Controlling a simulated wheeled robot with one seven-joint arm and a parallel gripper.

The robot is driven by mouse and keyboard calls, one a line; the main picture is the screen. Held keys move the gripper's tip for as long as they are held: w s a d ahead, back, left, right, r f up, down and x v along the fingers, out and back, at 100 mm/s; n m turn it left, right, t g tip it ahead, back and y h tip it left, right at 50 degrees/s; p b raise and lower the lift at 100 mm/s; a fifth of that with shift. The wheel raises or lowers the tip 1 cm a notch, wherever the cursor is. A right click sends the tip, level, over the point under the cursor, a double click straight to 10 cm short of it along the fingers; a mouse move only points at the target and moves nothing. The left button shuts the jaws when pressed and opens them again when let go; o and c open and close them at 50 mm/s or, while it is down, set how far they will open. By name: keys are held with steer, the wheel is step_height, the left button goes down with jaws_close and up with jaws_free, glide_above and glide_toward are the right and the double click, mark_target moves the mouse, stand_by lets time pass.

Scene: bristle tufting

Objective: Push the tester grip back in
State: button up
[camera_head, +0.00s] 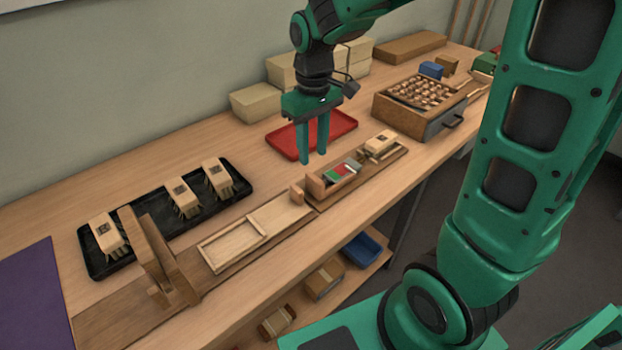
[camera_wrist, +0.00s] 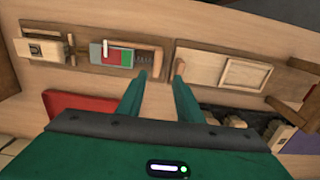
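The tester (camera_head: 343,177) is a wooden fixture with a red and green gauge; it shows at upper left in the wrist view (camera_wrist: 112,55). A pale brush block (camera_head: 381,142) lies on its far end. A small wooden upright piece (camera_head: 297,192), apparently the grip, stands a little apart from the tester's near end block; in the wrist view it (camera_wrist: 180,68) is just beyond my right fingertip. My gripper (camera_head: 313,158) points down above the near end of the tester, fingers apart and empty. Whether a finger touches the grip cannot be told.
A red tray (camera_head: 281,142) lies behind my gripper. A black tray (camera_head: 147,219) with several brush blocks is at left, behind a wooden arch (camera_head: 160,260). A pale wooden frame (camera_head: 234,247) lies beside the tester. A drawer box (camera_head: 398,119) stands at right.

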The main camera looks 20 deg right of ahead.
mark_target(313, 178)
step_height(313, 178, down, 10)
steer(key=shift+s+d+f, duration=0.1)
stand_by(0.4)
